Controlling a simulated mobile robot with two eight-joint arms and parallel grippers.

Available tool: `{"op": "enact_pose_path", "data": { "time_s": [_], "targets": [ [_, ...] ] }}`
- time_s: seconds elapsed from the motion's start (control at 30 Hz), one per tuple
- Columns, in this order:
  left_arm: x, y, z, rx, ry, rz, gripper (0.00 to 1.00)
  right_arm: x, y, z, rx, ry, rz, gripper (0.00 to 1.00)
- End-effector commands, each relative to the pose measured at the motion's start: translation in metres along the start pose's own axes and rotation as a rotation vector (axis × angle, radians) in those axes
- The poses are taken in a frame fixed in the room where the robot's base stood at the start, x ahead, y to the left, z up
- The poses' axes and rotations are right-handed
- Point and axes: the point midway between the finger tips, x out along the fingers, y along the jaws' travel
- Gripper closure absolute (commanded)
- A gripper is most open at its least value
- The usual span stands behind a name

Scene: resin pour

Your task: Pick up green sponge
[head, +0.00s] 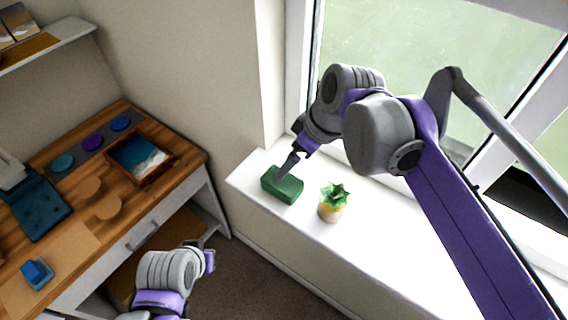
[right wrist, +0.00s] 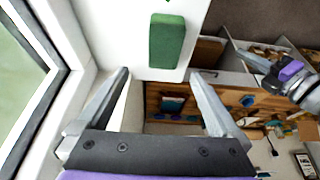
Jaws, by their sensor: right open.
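The green sponge (head: 283,186) is a dark green block lying on the white windowsill, near the sill's left end. In the right wrist view the sponge (right wrist: 167,41) lies ahead of the fingertips, a little above the gap between them. My right gripper (head: 289,165) is at the sponge in the head view, its fingers overlapping the sponge's top edge. In the right wrist view the right gripper (right wrist: 158,78) is open with nothing between its fingers. My left gripper (head: 205,250) is low, in front of the wooden desk and away from the sponge; its finger opening is unclear.
A small yellow pot with a green plant (head: 333,202) stands on the windowsill (head: 375,245) right of the sponge. The window (head: 420,50) rises behind. A wooden desk (head: 185,150) at left holds a framed picture (head: 140,158), coloured discs and a blue block (head: 38,273).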

Motion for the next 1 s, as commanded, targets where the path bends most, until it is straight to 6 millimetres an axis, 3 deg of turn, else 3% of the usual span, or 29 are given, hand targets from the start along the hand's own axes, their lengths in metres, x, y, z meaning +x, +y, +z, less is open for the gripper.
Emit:
{"op": "enact_pose_path", "data": {
  "time_s": [0.3, 0.57, 0.8, 1.0],
  "targets": [
    [0.003, 0.000, 0.004, 0.000, -0.003, 0.000, 1.00, 0.044, -0.001, 0.001, -0.001, 0.000, 0.000, 0.00],
    [0.004, 0.000, 0.004, 0.000, -0.003, 0.000, 1.00, 0.065, -0.001, 0.004, 0.000, 0.000, 0.001, 0.00],
    [0.005, 0.000, 0.005, 0.000, -0.004, 0.000, 1.00, 0.099, -0.004, 0.011, -0.001, 0.000, 0.001, 0.00],
    [0.005, 0.000, 0.005, 0.000, -0.004, 0.000, 1.00, 0.108, -0.004, 0.011, 0.000, 0.000, 0.001, 0.00]
  ]
}}
